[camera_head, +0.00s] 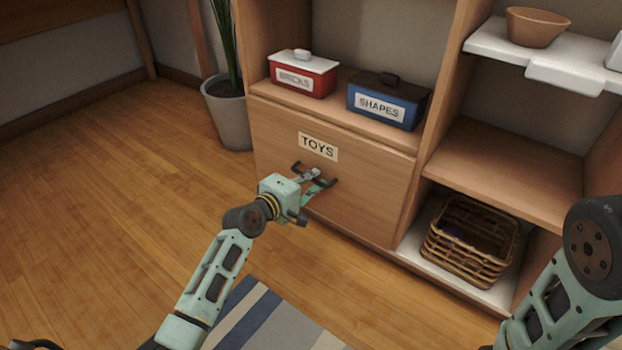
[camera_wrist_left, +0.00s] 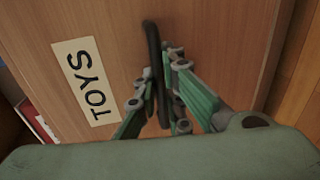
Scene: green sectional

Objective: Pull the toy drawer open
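The toy drawer (camera_head: 357,185) is a wide wooden front with a "TOYS" label (camera_head: 318,147); it looks flush with the cabinet. The label also shows in the left wrist view (camera_wrist_left: 87,80). The dark bar handle (camera_head: 329,183) sits below the label. My left gripper (camera_head: 313,177) is at the handle. In the left wrist view, its two fingers (camera_wrist_left: 161,68) lie on either side of the handle (camera_wrist_left: 152,38), with the tips close against the bar, so it looks shut on it. My right arm shows at the right edge, but its gripper is out of view.
A red bricks box (camera_head: 303,75) and a blue shapes box (camera_head: 388,101) stand on the shelf above the drawer. A wicker basket (camera_head: 470,240) sits in the lower right cubby. A potted plant (camera_head: 230,115) stands left of the cabinet. The wooden floor before the drawer is clear, with a striped rug (camera_head: 262,318).

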